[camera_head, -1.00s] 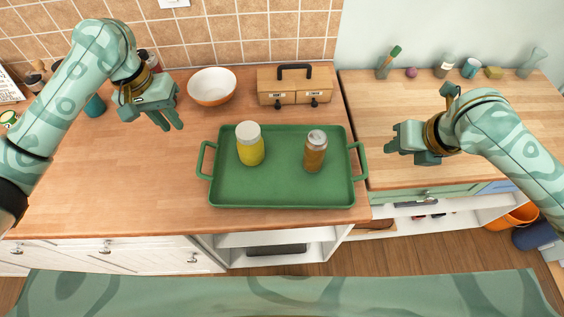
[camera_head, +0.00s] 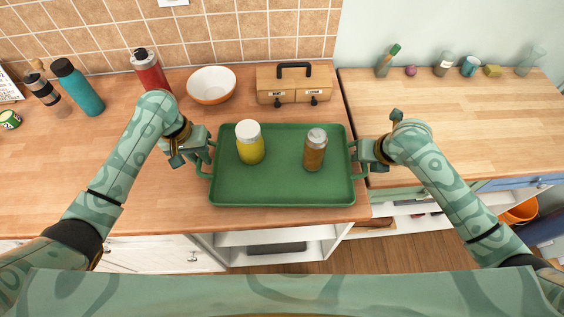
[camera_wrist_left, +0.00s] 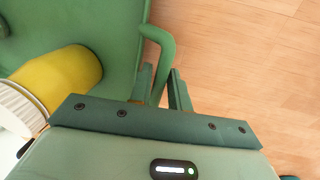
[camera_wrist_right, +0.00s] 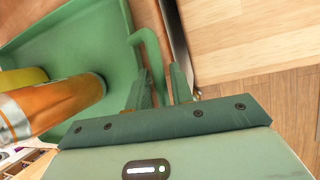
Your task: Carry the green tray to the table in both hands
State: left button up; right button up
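The green tray (camera_head: 285,193) lies flat on the wooden counter, reaching close to its front edge. On it stand a yellow jar with a white lid (camera_head: 250,147) and an amber can-shaped container (camera_head: 315,152). My left gripper (camera_head: 206,150) is at the tray's left handle; in the left wrist view its fingers (camera_wrist_left: 163,92) lie on either side of the handle bar (camera_wrist_left: 167,50). My right gripper (camera_head: 358,152) is at the right handle; in the right wrist view its fingers (camera_wrist_right: 160,90) also straddle the bar (camera_wrist_right: 152,52). I cannot tell whether either pair is clamped.
A white-and-orange bowl (camera_head: 211,88) and a wooden box with a black handle (camera_head: 293,86) stand behind the tray. A red bottle (camera_head: 149,72) and a teal bottle (camera_head: 78,87) stand at the back left. The right-hand counter (camera_head: 465,115) is mostly clear.

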pick_arm(q)
jog(key=shift+f, duration=0.2)
pick_arm(e)
jog(key=shift+f, duration=0.2)
pick_arm(q)
grip_shut()
pick_arm(e)
grip_shut()
pick_arm(q)
jog(key=shift+r, duration=0.15)
pick_arm(e)
jog(key=shift+w+r, duration=0.1)
jog(key=shift+r, duration=0.05)
